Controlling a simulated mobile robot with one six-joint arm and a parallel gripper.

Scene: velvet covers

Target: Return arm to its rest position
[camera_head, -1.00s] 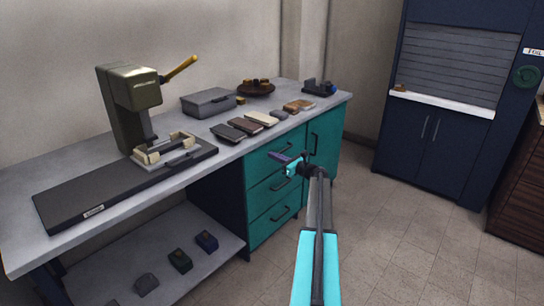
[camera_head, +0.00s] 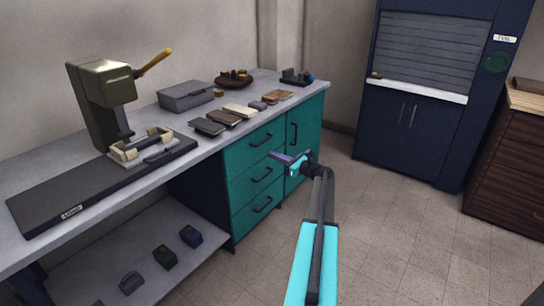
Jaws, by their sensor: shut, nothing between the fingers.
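My arm, cyan and dark grey, rises from the bottom of the view and reaches toward the teal drawers. My gripper (camera_head: 282,158) is at its far end, pointing left, shut and empty. It shows small in front of the drawer unit (camera_head: 257,172), beyond the workbench's front edge. I cannot tell how far it is from the drawer fronts. The arm looks extended forward, not folded.
The workbench (camera_head: 35,178) at left carries a press (camera_head: 105,100), a grey box (camera_head: 186,96), several flat covers (camera_head: 222,118) and a round dark tray (camera_head: 222,82). A blue cabinet (camera_head: 405,135) and a wooden drawer chest (camera_head: 505,180) stand at right. The floor (camera_head: 400,240) between is clear.

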